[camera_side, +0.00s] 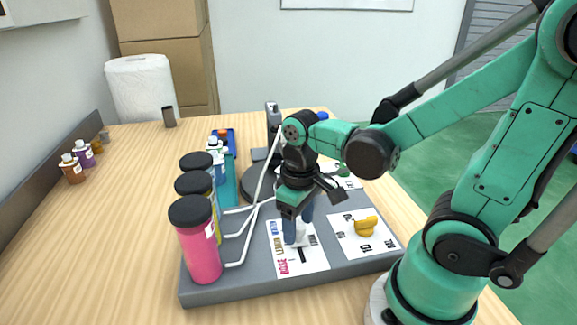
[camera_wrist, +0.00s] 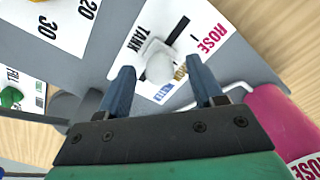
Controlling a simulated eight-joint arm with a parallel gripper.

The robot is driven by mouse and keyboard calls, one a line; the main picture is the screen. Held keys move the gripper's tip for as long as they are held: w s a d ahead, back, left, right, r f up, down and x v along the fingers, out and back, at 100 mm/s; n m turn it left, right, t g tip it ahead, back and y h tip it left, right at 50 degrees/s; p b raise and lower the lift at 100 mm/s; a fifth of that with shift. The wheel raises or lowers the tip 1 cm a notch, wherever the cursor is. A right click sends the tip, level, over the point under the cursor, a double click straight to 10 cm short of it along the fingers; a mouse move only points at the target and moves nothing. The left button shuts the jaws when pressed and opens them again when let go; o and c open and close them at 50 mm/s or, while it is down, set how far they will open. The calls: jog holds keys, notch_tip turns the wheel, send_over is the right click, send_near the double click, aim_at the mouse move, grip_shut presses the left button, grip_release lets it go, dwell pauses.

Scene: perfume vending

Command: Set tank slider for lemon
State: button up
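The tank slider panel (camera_side: 312,265) is a white card with rose, lemon and another, blue label; it also shows in the wrist view (camera_wrist: 140,42). Its pale round knob (camera_wrist: 160,68) stands on a dark slot, toward the lemon and blue labels and away from rose. The knob partly hides the lemon label, so I cannot tell its exact setting. My gripper (camera_side: 298,230) points down over this panel. In the wrist view my gripper (camera_wrist: 158,72) is open, with one blue finger on each side of the knob and visible gaps.
A dial card with a yellow knob (camera_side: 366,226) lies right of the slider panel. Pink (camera_side: 201,252), yellow and blue tanks with black lids stand to the left, with white tubes (camera_side: 236,264) running from them. A green knob (camera_wrist: 11,97) is at the wrist view's left edge.

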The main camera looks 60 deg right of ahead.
aim_at(298, 224)
jog(key=shift+r, duration=0.1)
jog(key=shift+r, duration=2.75)
jog(key=w+t, duration=0.1)
jog(key=t, duration=0.1)
jog(key=w+a+r+t, duration=0.1)
jog(key=w+t, duration=0.1)
jog(key=w+a+t, duration=0.1)
jog(key=t, duration=0.2)
jog(key=shift+w+r, duration=0.25)
jog(key=shift+o, duration=0.2)
